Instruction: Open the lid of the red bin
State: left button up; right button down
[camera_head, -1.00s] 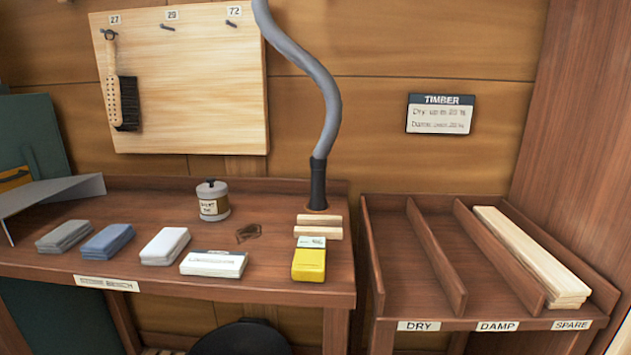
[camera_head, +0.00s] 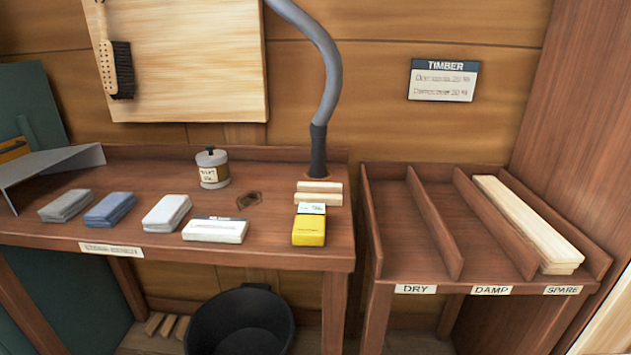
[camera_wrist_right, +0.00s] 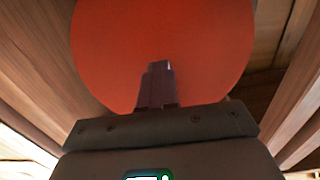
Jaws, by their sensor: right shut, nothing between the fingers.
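In the right wrist view a large round orange-red surface (camera_wrist_right: 165,40) fills the upper middle; it looks like the red bin's lid, but the rest of the bin is hidden. My right gripper (camera_wrist_right: 156,75) is shut and empty, its fingertips in front of the lower part of that red disc. I cannot tell whether the fingers touch it. Neither the red bin nor either gripper shows in the head view.
In the head view, a bench (camera_head: 290,262) bears folded cloths, a lidded pot (camera_head: 212,168) and a yellow block (camera_head: 309,228). A black tub (camera_head: 240,325) stands below. A timber rack (camera_head: 420,268) is on the right. Wooden panels (camera_wrist_right: 50,60) flank the disc in the wrist view.

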jog(key=shift+w+d+r, duration=0.1)
jog(key=shift+w+r, duration=0.35)
jog(key=shift+w, duration=0.2)
jog(key=shift+w+r, duration=0.45)
jog(key=shift+w, duration=0.2)
jog(key=shift+w+r, duration=0.35)
jog(key=shift+w, duration=0.2)
jog(key=shift+w+r, duration=0.35)
jog(key=shift+w, duration=0.3)
